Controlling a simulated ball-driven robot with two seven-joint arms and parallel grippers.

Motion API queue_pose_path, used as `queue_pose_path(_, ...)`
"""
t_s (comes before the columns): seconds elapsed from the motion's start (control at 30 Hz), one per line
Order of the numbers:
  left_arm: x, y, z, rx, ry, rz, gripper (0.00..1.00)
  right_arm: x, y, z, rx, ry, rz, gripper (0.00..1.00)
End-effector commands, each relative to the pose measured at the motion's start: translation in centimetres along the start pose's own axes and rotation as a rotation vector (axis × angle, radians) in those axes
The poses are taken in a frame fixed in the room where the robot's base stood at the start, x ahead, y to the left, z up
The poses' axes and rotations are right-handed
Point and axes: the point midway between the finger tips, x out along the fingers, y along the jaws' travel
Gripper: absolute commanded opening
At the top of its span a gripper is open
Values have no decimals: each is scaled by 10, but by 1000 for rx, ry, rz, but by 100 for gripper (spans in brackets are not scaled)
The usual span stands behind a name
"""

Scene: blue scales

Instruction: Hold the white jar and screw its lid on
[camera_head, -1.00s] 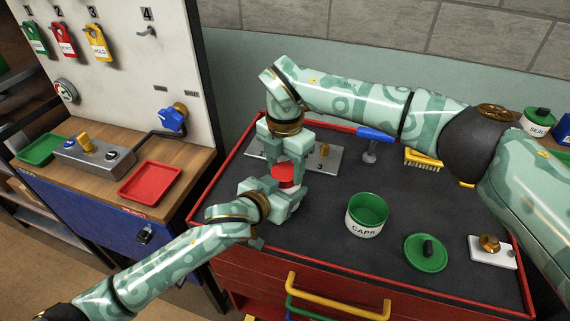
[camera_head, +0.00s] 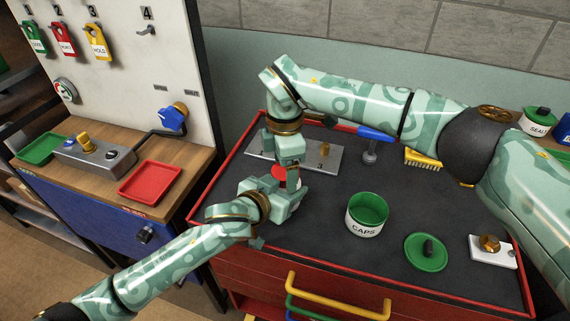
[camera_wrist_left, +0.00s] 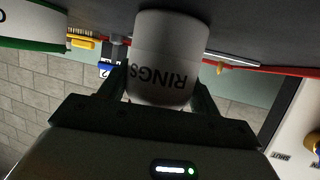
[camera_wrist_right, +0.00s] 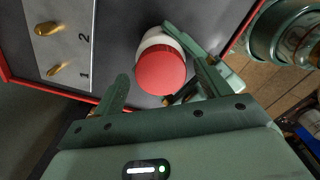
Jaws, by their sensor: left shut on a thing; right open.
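The white jar (camera_wrist_left: 168,60) marked RINGS is between the fingers of my left gripper (camera_wrist_left: 160,95) in the left wrist view. My left gripper (camera_head: 285,198) is shut on it above the dark tabletop. The red lid (camera_wrist_right: 160,73) sits on top of the jar's white body (camera_wrist_right: 160,38) in the right wrist view; whether its thread has caught cannot be told. The lid also shows in the head view (camera_head: 279,172), partly hidden by my grippers. My right gripper (camera_wrist_right: 162,85) is open, pointing down over the lid, with a finger on either side of it.
A CAPS pot (camera_head: 366,214), a green lid (camera_head: 427,251) and a white plate with a brass knob (camera_head: 492,251) stand to the right. The red tray rim (camera_head: 231,160) edges the top.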

Motion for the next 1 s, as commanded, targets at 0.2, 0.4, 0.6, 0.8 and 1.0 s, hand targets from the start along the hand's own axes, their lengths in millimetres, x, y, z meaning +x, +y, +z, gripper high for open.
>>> queue_pose_path(0.2, 0, 0, 0, 0, 1, -1, 0, -21, 1, 1, -1, -1, 4, 76)
queue_pose_path(0.4, 0, -1, 0, 0, 0, -1, 0, -44, 0, 0, 0, -1, 1, 76)
queue_pose_path(0.6, 0, 0, 0, 0, 0, -1, 0, -45, 0, 0, 0, 0, 0, 76)
queue_pose_path(0.8, 0, 0, 0, 0, 0, -1, 0, -39, -4, -7, -4, 23, -16, 72)
queue_pose_path(1.0, 0, 0, 0, 0, 0, -1, 0, -52, -24, -65, -68, 324, -111, 72)
